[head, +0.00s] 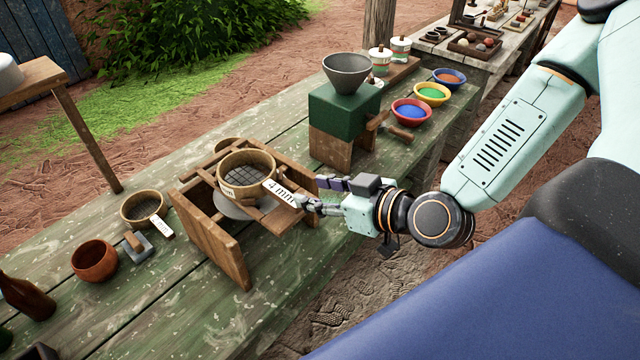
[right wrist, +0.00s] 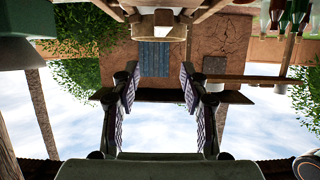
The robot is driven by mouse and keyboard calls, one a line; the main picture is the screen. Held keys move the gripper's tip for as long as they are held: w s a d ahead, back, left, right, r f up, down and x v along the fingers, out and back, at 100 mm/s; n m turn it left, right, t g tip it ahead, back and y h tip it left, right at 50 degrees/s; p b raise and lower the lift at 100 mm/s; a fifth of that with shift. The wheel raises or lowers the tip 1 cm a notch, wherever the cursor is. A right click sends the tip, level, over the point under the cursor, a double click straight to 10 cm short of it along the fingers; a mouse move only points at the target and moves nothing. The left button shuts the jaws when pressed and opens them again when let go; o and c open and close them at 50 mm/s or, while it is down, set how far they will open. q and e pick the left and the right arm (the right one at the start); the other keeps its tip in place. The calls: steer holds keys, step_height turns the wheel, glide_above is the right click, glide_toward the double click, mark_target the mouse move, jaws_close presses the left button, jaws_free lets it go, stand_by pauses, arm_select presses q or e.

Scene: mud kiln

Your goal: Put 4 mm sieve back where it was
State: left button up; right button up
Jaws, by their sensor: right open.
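The 4 mm sieve (head: 238,182) is a round tan sieve with dark mesh. It sits on top of the wooden stand (head: 222,247), and its white "4 mm" tag (head: 280,191) points right toward my right gripper (head: 320,195). The gripper is open, its fingers at the tag end of the handle. I cannot tell whether they touch it. In the right wrist view, the open fingers (right wrist: 158,78) have nothing between them, and a round tan rim, likely the sieve (right wrist: 158,32), shows at the top. My left gripper is not in view.
Another sieve (head: 140,208) lies on the green table left of the stand, near a brown bowl (head: 94,261) and a small grey block (head: 139,249). Behind the stand are a green mill with a grey funnel (head: 345,110) and coloured bowls (head: 411,111). The table's front is mostly clear.

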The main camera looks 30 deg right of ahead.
steer(key=s+f+m+g+h, duration=0.4)
steer(key=s+f+g, duration=0.8)
steer(key=s+f, duration=0.9)
steer(key=shift+s+g+h, duration=0.3)
steer(key=shift+s+h, duration=0.1)
steer(key=shift+s, duration=0.8)
steer(key=shift+d+m, duration=0.15)
steer(key=shift+m, duration=0.15)
